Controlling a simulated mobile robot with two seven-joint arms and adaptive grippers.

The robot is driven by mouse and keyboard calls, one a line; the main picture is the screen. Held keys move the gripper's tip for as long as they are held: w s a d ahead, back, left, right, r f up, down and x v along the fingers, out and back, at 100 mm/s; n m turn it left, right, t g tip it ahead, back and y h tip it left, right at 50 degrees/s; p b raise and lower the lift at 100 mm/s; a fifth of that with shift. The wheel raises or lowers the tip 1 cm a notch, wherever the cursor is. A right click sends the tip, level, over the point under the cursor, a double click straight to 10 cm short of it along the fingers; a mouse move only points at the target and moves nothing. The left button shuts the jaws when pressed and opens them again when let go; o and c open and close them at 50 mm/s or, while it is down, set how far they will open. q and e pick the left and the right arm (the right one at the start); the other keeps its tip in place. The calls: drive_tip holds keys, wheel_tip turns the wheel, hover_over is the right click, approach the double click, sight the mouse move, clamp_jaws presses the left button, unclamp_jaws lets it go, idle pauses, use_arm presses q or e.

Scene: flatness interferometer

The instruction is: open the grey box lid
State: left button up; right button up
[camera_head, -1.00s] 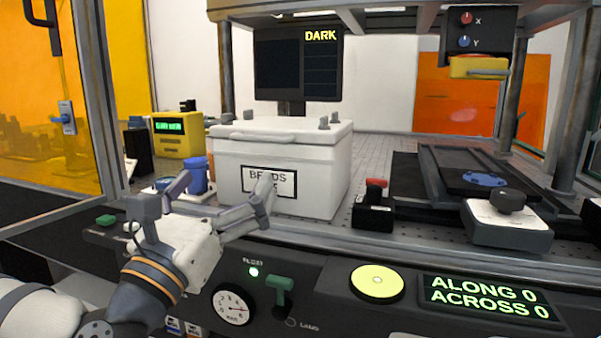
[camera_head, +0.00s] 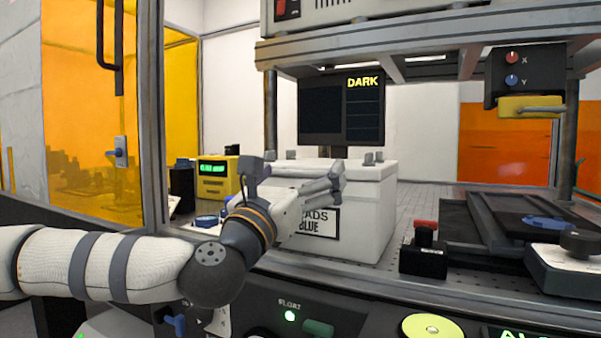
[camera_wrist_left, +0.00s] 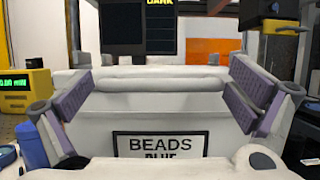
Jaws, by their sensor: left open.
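The pale grey box (camera_head: 366,225) stands on the bench with a "BEADS BLUE" label on its front. Its lid (camera_head: 381,173) is shut. In the left wrist view the lid's front edge (camera_wrist_left: 158,72) has a long handle bar (camera_wrist_left: 155,86) across it. My left gripper (camera_head: 338,180) is at the box front, at about lid height, and hides part of the lid and label. In the left wrist view the open left gripper (camera_wrist_left: 157,78) has one finger near each end of the handle, with nothing held. I cannot tell whether it touches the box. My right gripper is not in view.
A yellow device (camera_head: 217,178) with a green display stands left of the box. A black block with a red knob (camera_head: 426,233) stands close to its right. The frame's upper beam (camera_head: 420,65) crosses above. A dark screen (camera_head: 341,108) is behind the box.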

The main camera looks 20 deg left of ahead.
use_arm(q)
drive_tip(key=c, duration=1.4)
drive_tip(key=shift+g, duration=0.6)
drive_tip(key=r+p, duration=0.3)
drive_tip(key=r, duration=0.1)
drive_tip(key=r+p, duration=0.2)
drive_tip(key=shift+w+r+p, duration=0.25)
drive_tip(key=shift+r+p, duration=0.05)
drive_tip(key=shift+p, duration=0.05)
drive_tip(key=w+r+p, duration=0.1)
drive_tip(key=w+r, duration=0.3)
drive_tip(key=r, duration=0.3)
drive_tip(key=shift+w+r+p, duration=0.2)
drive_tip(key=shift+w+p, duration=0.1)
drive_tip(key=shift+p, duration=0.05)
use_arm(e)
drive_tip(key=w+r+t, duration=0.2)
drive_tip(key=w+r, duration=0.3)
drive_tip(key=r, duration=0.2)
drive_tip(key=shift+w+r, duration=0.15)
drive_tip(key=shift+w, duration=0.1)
use_arm(q)
drive_tip(key=o, duration=1.4)
drive_tip(key=shift+c, duration=0.2)
drive_tip(key=shift+o, duration=0.2)
drive_tip(key=shift+d+f, duration=0.1)
